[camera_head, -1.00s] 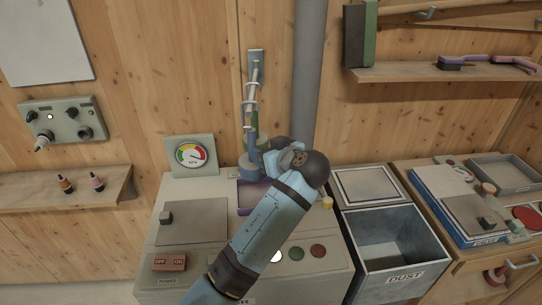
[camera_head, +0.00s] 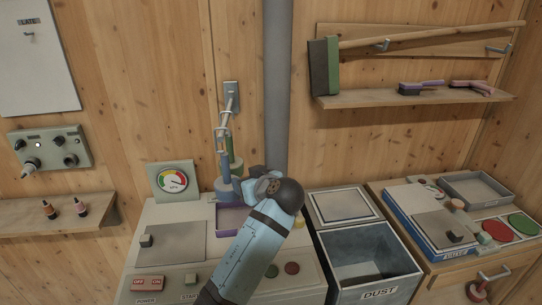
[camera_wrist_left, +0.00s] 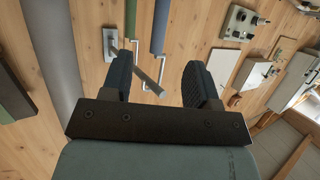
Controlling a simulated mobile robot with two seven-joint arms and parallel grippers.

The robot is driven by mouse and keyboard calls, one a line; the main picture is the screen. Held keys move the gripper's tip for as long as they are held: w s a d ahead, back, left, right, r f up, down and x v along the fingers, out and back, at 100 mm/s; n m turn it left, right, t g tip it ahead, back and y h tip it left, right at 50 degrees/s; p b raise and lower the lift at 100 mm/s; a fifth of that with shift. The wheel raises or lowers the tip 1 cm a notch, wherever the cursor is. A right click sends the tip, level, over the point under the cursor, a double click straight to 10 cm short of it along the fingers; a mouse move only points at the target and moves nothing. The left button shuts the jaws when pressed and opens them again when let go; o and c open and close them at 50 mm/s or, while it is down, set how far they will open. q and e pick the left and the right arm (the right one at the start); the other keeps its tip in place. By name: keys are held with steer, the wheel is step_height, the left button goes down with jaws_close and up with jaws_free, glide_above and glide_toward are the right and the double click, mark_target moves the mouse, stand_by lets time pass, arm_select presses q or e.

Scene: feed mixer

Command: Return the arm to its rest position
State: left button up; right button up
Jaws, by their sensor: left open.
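My light-blue left arm (camera_head: 252,255) rises from the bottom middle in the head view. Its dark wrist (camera_head: 287,194) is in front of the machine's back part and the wall. In the head view these blue (camera_head: 224,166) and green pieces hang from the hook plate (camera_head: 231,94), close to my wrist. My right gripper is out of view.
A machine panel (camera_head: 168,243) with a dial (camera_head: 173,180) and buttons stands below. A DUST bin (camera_head: 375,292) and a side bench (camera_head: 445,268) are to the right. A grey pipe (camera_head: 276,90) runs behind my wrist. Shelves (camera_head: 415,98) jut from the wall.

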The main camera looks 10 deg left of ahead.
arm_select(q)
steer(key=s+f+m+h, duration=0.2)
steer(key=s+f, duration=0.2)
steer(key=f, duration=0.4)
steer(key=s+f+m+h, duration=0.3)
steer(key=s+f, duration=0.1)
steer(key=f, duration=0.3)
steer(key=s+f+m+h, duration=0.2)
steer(key=s+f+m, duration=0.1)
steer(key=f, duration=0.5)
steer(key=shift+s+a+f+t+h, duration=0.15)
steer(key=shift+s+f+t, duration=0.05)
steer(key=shift+s, duration=0.15)
steer(key=shift+s+a+f+t+h, duration=0.15)
steer(key=shift+s+t, duration=0.05)
steer(key=shift+s, duration=0.15)
steer(key=s+f+m+h, duration=0.2)
steer(key=s+f, duration=0.2)
steer(key=s, duration=0.7)
steer(key=s+a+f+m+h, duration=0.1)
steer(key=s+f+m+h, duration=0.1)
steer(key=s, duration=0.8)
step_height(320, 180, down, 2)
steer(key=shift+s+f+t+h, duration=0.1)
steer(key=shift+s+t+h, duration=0.25)
steer(key=shift+h, duration=0.45)
